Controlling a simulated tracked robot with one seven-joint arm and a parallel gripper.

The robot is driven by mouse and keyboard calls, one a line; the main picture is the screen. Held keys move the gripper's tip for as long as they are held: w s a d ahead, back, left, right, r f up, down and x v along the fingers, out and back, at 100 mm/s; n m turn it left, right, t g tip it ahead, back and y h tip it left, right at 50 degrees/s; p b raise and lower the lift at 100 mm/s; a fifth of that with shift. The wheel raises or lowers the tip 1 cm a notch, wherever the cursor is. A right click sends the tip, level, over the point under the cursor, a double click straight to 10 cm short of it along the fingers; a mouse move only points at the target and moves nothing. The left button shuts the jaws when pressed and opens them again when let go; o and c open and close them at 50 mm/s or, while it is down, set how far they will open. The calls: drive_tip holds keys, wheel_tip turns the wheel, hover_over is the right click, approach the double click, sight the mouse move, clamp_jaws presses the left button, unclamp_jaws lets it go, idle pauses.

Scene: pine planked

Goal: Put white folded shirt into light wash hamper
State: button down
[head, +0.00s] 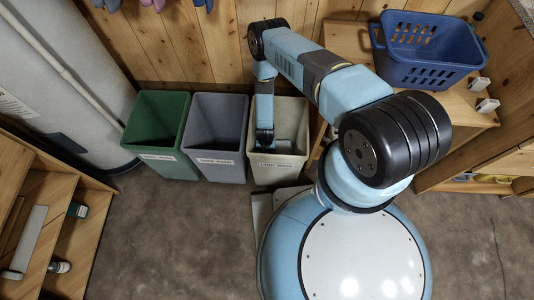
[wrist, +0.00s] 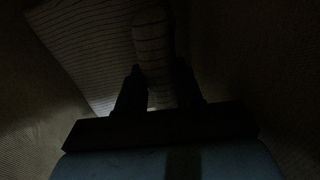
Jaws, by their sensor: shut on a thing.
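The light wash hamper (head: 279,172) is the cream bin at the right end of a row of three, with a label on its front. My arm reaches down into it, and my gripper is hidden there in the head view. In the dark wrist view my gripper (wrist: 160,90) is shut on a pale cloth with thin dark lines, which I take as the white folded shirt (wrist: 153,42). A wider pale lined surface (wrist: 82,45) spreads at the upper left; I cannot tell whether it is the same cloth. The hamper's walls surround the gripper.
A grey bin (head: 217,165) and a green bin (head: 158,163) stand to the left. A blue basket (head: 425,75) sits on the wooden unit at the right. Wooden shelves (head: 50,215) stand at the left. The floor in front is clear.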

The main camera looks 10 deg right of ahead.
drive_tip(key=shift+f, duration=1.6)
drive_tip(key=shift+f, duration=0.6)
drive_tip(key=c, duration=0.7)
unclamp_jaws()
drive_tip(key=shift+r, duration=0.15)
wheel_tip(320, 180, up, 13)
drive_tip(key=shift+a, duration=0.15)
